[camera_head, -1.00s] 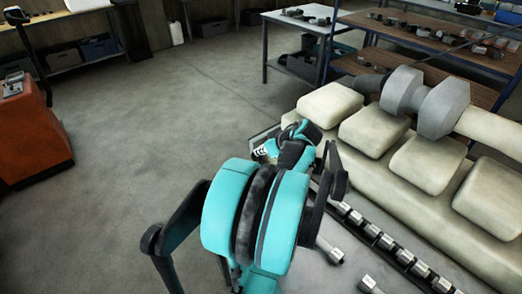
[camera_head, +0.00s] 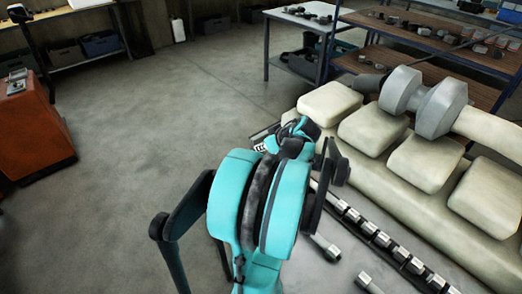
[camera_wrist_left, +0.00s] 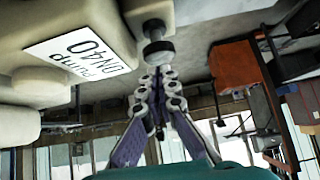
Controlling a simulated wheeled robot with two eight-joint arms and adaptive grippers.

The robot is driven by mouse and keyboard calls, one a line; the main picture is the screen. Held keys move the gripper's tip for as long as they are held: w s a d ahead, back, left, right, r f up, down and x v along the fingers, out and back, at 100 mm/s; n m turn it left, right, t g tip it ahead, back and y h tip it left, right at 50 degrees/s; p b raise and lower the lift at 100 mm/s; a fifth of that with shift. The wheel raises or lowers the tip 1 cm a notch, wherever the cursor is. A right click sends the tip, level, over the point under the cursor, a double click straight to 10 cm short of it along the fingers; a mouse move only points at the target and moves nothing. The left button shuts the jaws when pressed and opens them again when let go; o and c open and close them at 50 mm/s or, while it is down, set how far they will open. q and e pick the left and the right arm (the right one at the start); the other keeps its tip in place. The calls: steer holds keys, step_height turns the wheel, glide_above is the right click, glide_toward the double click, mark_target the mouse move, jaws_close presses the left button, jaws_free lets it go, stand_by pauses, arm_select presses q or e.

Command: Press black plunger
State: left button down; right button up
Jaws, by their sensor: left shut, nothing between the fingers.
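The black plunger (camera_wrist_left: 159,52) is a dark round knob on a short silver stem, at top centre in the left wrist view. It sticks out from a cream housing with a white label (camera_wrist_left: 80,55) reading "Pump" and "ON40". My left gripper (camera_wrist_left: 160,74) is shut and empty, its fingertips close to the knob's face. I cannot tell whether they touch. In the head view my teal left arm hides the plunger and most of the gripper. My right gripper is not in view.
A long cream engine block (camera_head: 410,205) with raised covers lies at the right. A row of metal cylinders (camera_head: 383,240) runs along its near side. An orange cabinet (camera_head: 35,130) stands at the left. The grey floor between is clear.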

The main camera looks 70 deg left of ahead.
arm_select(q)
steer(key=p+v, duration=0.3)
steer(key=v, duration=0.7)
steer(key=shift+r, duration=0.4)
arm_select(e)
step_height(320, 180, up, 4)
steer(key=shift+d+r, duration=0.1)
arm_select(q)
steer(key=w+d+f+m+t+h, duration=0.1)
steer(key=w+d+m+t, duration=0.25)
steer(key=d, duration=0.45)
steer(key=w+d+f+m+t+h, duration=0.1)
steer(key=w+d+m+t, duration=0.1)
steer(key=w+d+m, duration=0.45)
steer(key=d+f+m+t+h, duration=0.1)
steer(key=d+m+h, duration=0.1)
steer(key=d, duration=0.7)
steer(key=d+f+m+t+h, duration=0.1)
steer(key=d+m+t+h, duration=0.1)
steer(key=d+m, duration=0.3)
steer(key=s+d+f+m+t+h+b, duration=0.1)
steer(key=d+m, duration=0.3)
steer(key=d, duration=0.8)
steer(key=shift+d+f+t+h, duration=0.3)
steer(key=shift+d+t+h, duration=0.1)
steer(key=shift+h, duration=0.4)
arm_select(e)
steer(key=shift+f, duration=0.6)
